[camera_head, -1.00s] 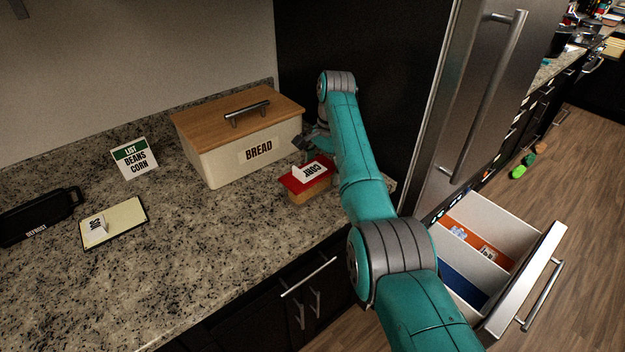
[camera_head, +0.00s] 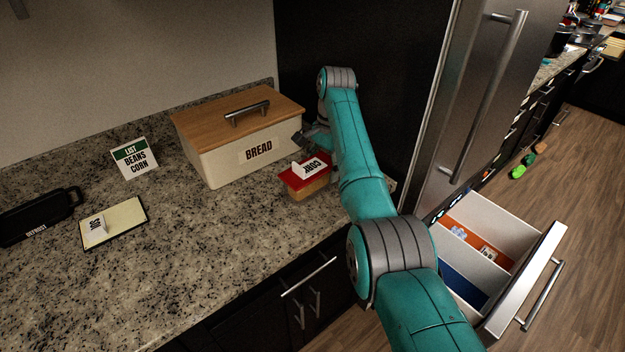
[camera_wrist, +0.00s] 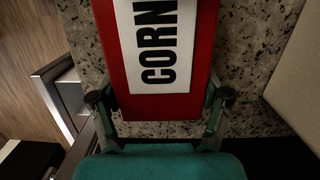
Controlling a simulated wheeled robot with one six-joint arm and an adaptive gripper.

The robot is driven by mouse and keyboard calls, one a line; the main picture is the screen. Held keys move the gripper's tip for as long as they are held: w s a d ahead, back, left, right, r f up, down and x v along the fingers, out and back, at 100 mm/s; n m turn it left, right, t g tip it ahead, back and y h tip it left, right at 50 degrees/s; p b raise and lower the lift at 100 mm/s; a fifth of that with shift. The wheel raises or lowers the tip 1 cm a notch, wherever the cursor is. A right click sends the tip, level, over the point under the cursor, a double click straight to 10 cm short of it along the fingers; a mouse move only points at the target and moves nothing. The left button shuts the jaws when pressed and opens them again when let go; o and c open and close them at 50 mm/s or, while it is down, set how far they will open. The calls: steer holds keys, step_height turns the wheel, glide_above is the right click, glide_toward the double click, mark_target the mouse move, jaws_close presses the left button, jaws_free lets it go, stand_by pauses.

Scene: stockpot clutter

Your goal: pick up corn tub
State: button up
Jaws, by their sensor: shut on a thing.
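The corn tub (camera_head: 308,183) has a red lid, a tan body and a white label reading CORN. In the head view it is at the counter's right end, in front of the bread box. In the wrist view its red lid and label (camera_wrist: 158,45) fill the top middle. My gripper (camera_wrist: 160,100) has one finger on each side of the tub and is shut on it. In the head view my arm hides the tub's right side and most of the gripper. I cannot tell whether the tub touches the counter.
The cream bread box (camera_head: 240,158) with a wooden lid stands close behind the tub. A pale board (camera_head: 125,215) with a small tag and a black case (camera_head: 38,218) lie left. An open drawer (camera_head: 525,275) juts out at lower right.

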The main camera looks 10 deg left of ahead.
steer(key=shift+r, duration=2.9)
